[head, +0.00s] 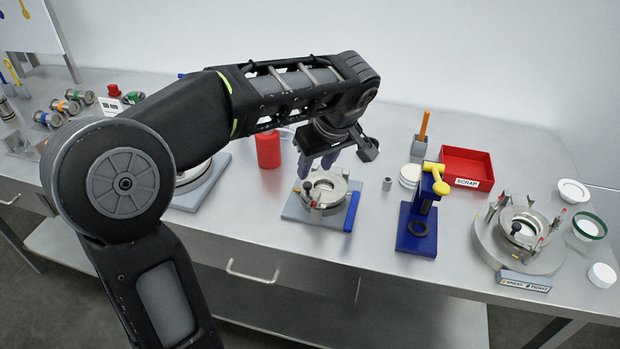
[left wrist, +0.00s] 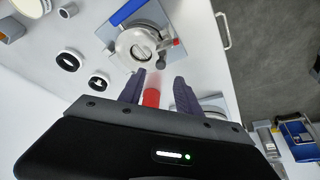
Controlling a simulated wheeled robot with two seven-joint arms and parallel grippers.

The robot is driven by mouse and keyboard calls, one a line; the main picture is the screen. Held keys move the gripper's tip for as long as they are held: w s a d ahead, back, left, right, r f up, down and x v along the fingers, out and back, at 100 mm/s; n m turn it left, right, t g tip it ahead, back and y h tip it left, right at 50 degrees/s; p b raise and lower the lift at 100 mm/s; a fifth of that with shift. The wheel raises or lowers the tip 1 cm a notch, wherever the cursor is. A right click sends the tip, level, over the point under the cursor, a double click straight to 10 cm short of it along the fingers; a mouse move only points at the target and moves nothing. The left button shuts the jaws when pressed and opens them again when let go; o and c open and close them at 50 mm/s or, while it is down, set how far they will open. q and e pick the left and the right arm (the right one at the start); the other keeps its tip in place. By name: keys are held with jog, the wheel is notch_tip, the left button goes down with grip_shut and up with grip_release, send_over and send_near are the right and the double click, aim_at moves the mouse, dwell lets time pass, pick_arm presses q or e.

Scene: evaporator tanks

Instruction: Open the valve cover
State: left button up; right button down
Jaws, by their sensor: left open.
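A round metal valve body with a metal cover (head: 325,190) sits on a grey base plate with a blue strip, near the middle of the bench. A dark ball-ended handle and a small red-tipped part show at its rim. The cover also shows in the left wrist view (left wrist: 138,45), with a slot in its middle. My left gripper (head: 333,161) is open and empty, just above and behind the valve. Its two dark purple fingers (left wrist: 160,88) point toward the handle side of the cover and appear apart from it. My right gripper is in neither view.
A red cylinder (head: 268,150) stands behind and left of the valve. To the right are a blue stand with a yellow handle (head: 436,180), a red scrap bin (head: 467,163) and a larger round clamp fixture (head: 520,235). Bare bench lies in front.

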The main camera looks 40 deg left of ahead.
aim_at(308, 184)
pick_arm(q)
jog(key=p+x, duration=0.1)
jog(key=x, duration=0.6)
jog(key=shift+s, duration=0.1)
jog(key=shift+c, duration=0.2)
grip_shut()
dwell(1.0)
